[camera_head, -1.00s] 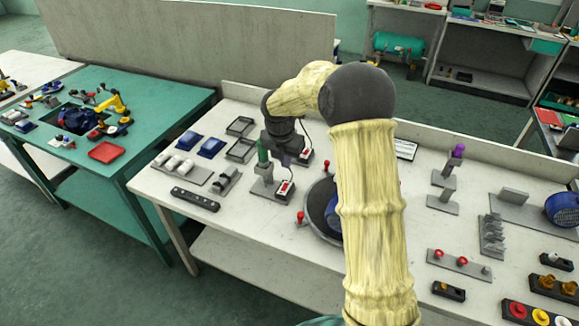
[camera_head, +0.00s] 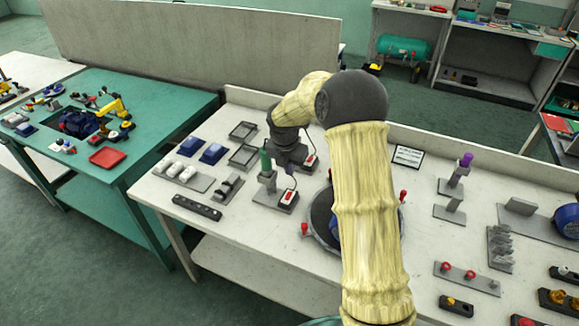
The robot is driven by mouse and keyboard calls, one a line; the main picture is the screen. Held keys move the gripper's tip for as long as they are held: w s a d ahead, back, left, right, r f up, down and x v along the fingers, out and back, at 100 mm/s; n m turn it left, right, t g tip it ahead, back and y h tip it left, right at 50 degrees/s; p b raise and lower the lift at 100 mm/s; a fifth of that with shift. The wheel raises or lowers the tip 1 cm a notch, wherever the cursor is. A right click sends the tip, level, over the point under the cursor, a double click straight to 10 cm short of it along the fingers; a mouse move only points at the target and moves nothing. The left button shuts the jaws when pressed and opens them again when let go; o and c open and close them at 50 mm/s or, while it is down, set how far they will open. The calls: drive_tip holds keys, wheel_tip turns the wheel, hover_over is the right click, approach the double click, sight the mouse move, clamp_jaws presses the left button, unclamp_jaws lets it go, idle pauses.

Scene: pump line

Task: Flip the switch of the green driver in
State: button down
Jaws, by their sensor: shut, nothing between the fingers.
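The green driver (camera_head: 265,162) stands upright in a grey holder on the white bench, left of my wrist. A small switch box (camera_head: 288,198) with a white top and a red rocker sits at the front right of that holder, with a dark cord near it. The rocker's position is too small to tell. My gripper (camera_head: 291,160) is at the end of my arm, low over the bench, behind and right of the green driver. It is shut and empty; its fingertips are hard to make out. It appears apart from the switch box.
A second red-and-white switch box (camera_head: 310,163) lies right of my gripper. A purple driver (camera_head: 466,160) stands in a holder at the right. A round dark turntable (camera_head: 322,222) is partly hidden by my arm. Grey trays (camera_head: 243,156) and blue blocks (camera_head: 213,153) lie to the left.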

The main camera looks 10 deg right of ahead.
sight(291, 192)
drive_tip(key=f, duration=0.3)
drive_tip(key=w+f, duration=0.1)
drive_tip(key=f, duration=0.3)
drive_tip(key=w+d+f+p, duration=0.1)
drive_tip(key=f, duration=0.2)
drive_tip(key=shift+f, duration=0.25)
drive_tip(key=shift+p, duration=0.7)
drive_tip(key=shift+f, duration=0.25)
drive_tip(key=shift+s+a+r, duration=0.15)
drive_tip(key=shift+s+a+r, duration=0.15)
drive_tip(key=shift+s+a, duration=0.15)
drive_tip(key=shift+s, duration=0.15)
